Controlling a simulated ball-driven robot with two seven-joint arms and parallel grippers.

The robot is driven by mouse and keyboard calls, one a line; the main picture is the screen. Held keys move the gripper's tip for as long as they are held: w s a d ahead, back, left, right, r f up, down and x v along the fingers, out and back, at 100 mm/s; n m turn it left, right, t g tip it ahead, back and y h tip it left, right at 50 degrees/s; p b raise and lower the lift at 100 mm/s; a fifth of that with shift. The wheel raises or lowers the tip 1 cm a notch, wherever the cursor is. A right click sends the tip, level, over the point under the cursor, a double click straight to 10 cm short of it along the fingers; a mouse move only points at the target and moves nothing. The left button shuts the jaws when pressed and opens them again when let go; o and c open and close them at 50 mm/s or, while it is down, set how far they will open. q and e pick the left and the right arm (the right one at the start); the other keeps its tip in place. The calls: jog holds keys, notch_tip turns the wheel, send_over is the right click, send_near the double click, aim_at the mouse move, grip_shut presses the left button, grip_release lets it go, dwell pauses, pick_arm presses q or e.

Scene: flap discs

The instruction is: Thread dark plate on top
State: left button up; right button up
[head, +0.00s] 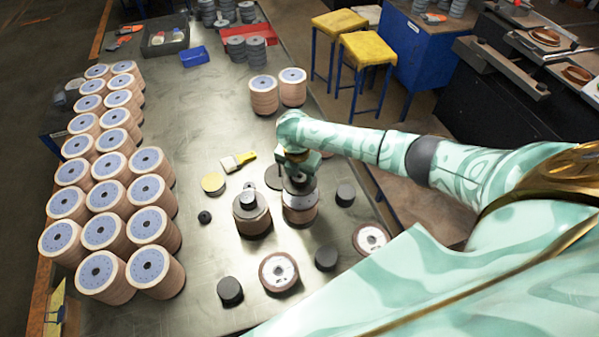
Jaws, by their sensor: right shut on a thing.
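My right gripper (297,172) points down over a stack of brown flap discs (300,212) near the middle of the bench. It is shut on a dark plate (299,186), which sits at the top of this stack; the gripper partly hides it. I cannot tell whether the plate rests fully on the discs. Another dark round piece (274,178) shows behind, partly hidden. My left gripper is not in view.
Many disc stacks (103,231) fill the bench's left side. Two stacks (264,96) stand farther back.

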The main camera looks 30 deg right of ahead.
jog(key=shift+f+b, duration=0.7)
jog(key=shift+f, duration=0.75)
jog(key=shift+f, duration=0.15)
jog(key=shift+f+b, duration=1.1)
jog(key=shift+f, duration=0.25)
jog(key=o, duration=1.5)
jog(key=shift+c, duration=0.2)
notch_tip(320, 180, up, 16)
jog(key=s+a+p, duration=0.1)
jog(key=p, duration=0.3)
jog(key=shift+a, duration=0.35)
jog(key=shift+r, duration=0.1)
